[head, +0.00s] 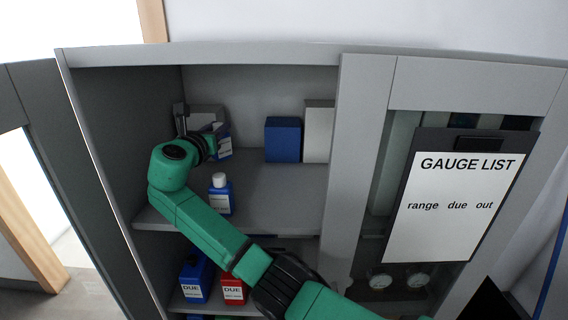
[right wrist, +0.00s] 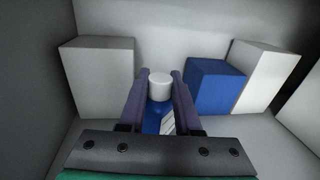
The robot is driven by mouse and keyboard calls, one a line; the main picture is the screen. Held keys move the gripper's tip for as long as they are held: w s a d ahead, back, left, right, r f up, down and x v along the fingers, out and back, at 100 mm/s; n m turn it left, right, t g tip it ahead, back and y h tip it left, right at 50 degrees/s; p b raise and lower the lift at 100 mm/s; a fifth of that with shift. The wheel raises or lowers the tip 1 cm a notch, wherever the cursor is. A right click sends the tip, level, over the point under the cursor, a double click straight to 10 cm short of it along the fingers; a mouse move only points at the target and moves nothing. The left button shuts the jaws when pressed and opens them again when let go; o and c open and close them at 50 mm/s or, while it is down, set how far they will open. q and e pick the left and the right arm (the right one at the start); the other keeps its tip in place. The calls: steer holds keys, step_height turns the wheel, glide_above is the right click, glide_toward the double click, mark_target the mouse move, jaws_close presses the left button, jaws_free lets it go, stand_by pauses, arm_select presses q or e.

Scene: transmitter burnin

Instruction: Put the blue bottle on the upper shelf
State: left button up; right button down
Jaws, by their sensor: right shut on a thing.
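The blue bottle (head: 224,148) with a white cap and pale label is far inside the upper shelf (head: 282,190) of the cabinet, partly hidden by my arm. My right gripper (head: 204,130) reaches over that shelf and is shut on it. In the right wrist view the white cap (right wrist: 160,86) stands up between my two purple fingers (right wrist: 157,100), and some blue body shows below. I cannot tell whether its base touches the shelf. My left gripper is not in view.
Another blue bottle (head: 220,195) stands nearer the shelf front. A blue box (head: 283,140) and white box (head: 319,132) stand at the back, a grey box (right wrist: 98,75) at back left. Below are a blue bottle (head: 194,277) and red bottle (head: 233,289). A clipboard (head: 455,200) hangs right.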

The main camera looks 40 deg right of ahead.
steer(key=s+d+r+p, duration=0.1)
steer(key=s+d+p, duration=0.3)
steer(key=s+d, duration=1.05)
steer(key=f, duration=0.4)
steer(key=d+f, duration=0.1)
steer(key=f, duration=0.1)
steer(key=shift+w+f, duration=0.15)
steer(key=shift+f, duration=0.1)
steer(key=shift+d+f+p, duration=0.15)
steer(key=shift+p, duration=0.4)
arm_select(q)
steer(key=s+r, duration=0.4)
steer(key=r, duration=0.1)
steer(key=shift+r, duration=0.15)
arm_select(e)
steer(key=shift+s, duration=0.2)
steer(key=shift+f, duration=0.1)
steer(key=c, duration=0.6)
jaws_free()
steer(key=shift+w, duration=0.1)
